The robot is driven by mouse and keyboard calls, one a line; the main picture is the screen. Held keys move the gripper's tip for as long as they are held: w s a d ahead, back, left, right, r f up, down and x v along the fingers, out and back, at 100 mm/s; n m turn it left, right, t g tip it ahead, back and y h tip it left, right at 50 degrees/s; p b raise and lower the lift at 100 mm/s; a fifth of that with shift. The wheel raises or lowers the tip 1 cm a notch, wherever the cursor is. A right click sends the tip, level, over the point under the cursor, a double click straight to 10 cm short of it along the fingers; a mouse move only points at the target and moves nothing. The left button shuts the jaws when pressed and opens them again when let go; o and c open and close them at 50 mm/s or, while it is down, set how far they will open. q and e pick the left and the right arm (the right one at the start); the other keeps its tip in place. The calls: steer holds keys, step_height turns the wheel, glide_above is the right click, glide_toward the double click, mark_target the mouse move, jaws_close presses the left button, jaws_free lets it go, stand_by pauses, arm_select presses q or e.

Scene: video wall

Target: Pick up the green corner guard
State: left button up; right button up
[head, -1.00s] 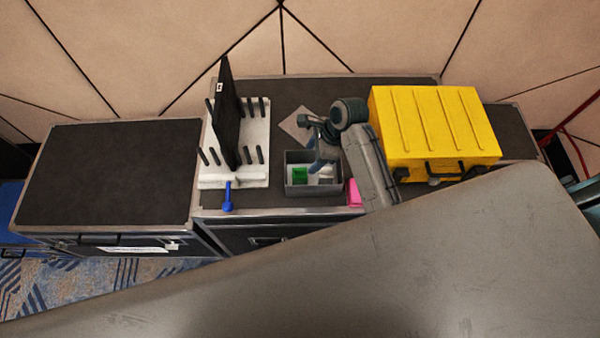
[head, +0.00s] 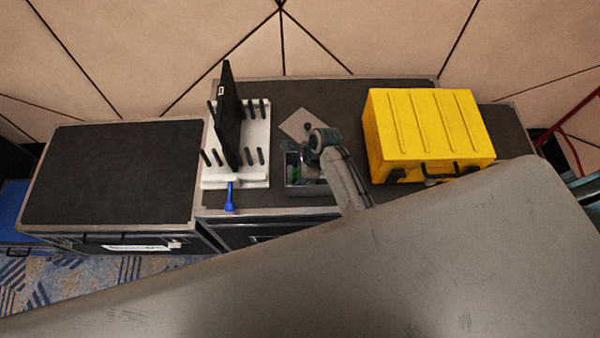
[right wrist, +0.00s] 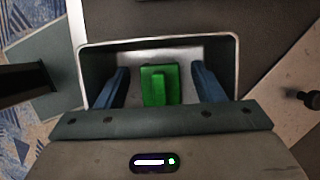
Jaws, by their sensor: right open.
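The green corner guard (right wrist: 159,86) is in the small grey bin (right wrist: 235,60), seen in the right wrist view. My right gripper (right wrist: 161,80) is open, with one blue finger on each side of the guard and a gap visible on both sides. In the head view my right gripper and wrist are over the grey bin (head: 305,190) and hide most of its inside, so the guard cannot be made out clearly there. My left gripper is not in view.
Left of the bin stands a white pegged rack (head: 257,150) holding a dark panel (head: 229,115), with a blue-handled tool (head: 229,196) at its front. A yellow case (head: 428,130) stands to the right. The dark case top (head: 120,170) at left is clear.

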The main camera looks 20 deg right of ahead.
steer(key=c, duration=1.1)
steer(key=shift+o, duration=0.2)
